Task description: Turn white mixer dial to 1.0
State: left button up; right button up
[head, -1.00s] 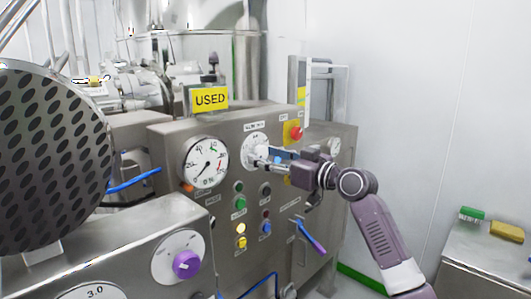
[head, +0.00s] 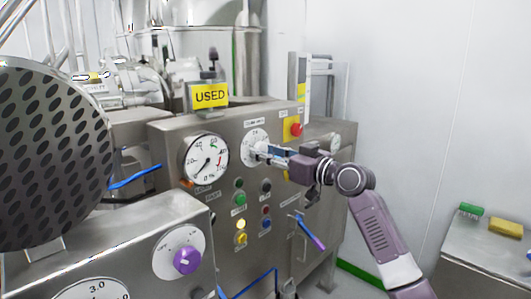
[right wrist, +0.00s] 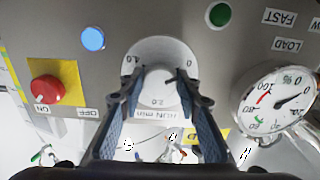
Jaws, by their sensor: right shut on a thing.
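The white mixer dial (head: 253,139) is on the steel panel, right of the round gauge; its round white plate shows behind my right gripper. My right gripper (head: 262,155) reaches the dial from the right. In the right wrist view its two blue-padded fingers are shut on the dial's white knob (right wrist: 157,95). A small dark mark shows at the knob's right edge, but I cannot read the setting surely. My left gripper is out of view.
A white gauge (head: 207,159) sits left of the dial, and a red button (head: 296,130) on yellow sits right. Lit and coloured buttons (head: 240,224) are below. A purple knob (head: 186,261) is on the nearer cabinet. A blue-handled lever (head: 311,232) sticks out lower right.

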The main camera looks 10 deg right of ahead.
jog(key=m+p, duration=0.3)
jog(key=m, duration=0.3)
jog(key=shift+r+p, duration=0.2)
jog(key=shift+p, duration=0.1)
jog(key=m+p, duration=0.3)
jog(key=m, duration=0.2)
jog(key=shift+f+m+p, duration=0.1)
jog(key=shift+m+p, duration=0.2)
jog(key=shift+m, duration=0.1)
jog(key=o, duration=1.2)
jog(key=shift+s, duration=0.1)
jog(key=shift+c, duration=0.2)
jog(key=v, duration=1.2)
